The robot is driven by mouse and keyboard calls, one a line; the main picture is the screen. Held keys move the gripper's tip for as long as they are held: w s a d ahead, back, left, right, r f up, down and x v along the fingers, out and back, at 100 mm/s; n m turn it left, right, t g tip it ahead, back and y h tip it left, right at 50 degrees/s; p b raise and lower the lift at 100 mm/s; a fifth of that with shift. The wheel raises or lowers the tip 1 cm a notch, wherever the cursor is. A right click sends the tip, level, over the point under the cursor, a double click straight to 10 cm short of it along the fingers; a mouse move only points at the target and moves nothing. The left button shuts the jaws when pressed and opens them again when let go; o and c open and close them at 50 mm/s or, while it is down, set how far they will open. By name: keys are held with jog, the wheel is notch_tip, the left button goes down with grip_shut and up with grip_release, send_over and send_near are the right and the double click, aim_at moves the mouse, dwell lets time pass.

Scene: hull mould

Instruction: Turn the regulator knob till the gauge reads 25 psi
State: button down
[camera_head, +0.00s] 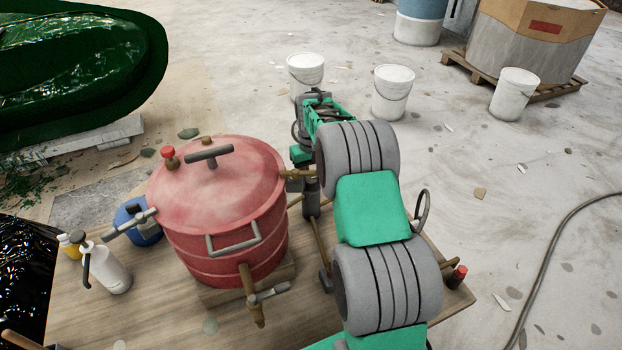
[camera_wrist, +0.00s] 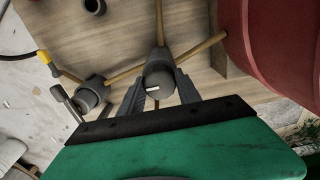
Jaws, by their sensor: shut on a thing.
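The regulator knob (camera_wrist: 159,80) is a round grey cap with a small white mark, in the middle of the wrist view. My gripper (camera_wrist: 160,92) has one finger on either side of the knob and is shut on it. Brass pipes run from the regulator towards the red pot (camera_wrist: 290,40). In the head view, a dark grey upright part (camera_head: 311,197) of the regulator shows beside the pot; my arm hides much of it. I cannot make out a gauge face or its reading in either view.
The red lidded pot (camera_head: 220,240) stands on the wooden table (camera_head: 150,310), close to my arm. A grey fitting with a lever (camera_wrist: 88,97) sits left of the knob in the wrist view. A white bottle (camera_head: 110,272) and a blue container (camera_head: 145,230) stand left of the pot.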

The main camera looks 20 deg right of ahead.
jog(key=shift+n, duration=0.3)
jog(key=n, duration=0.5)
jog(key=shift+p, duration=0.4)
jog(key=n, duration=0.6)
dwell(0.4)
jog(key=c, duration=0.8)
grip_release()
jog(key=shift+c, duration=0.2)
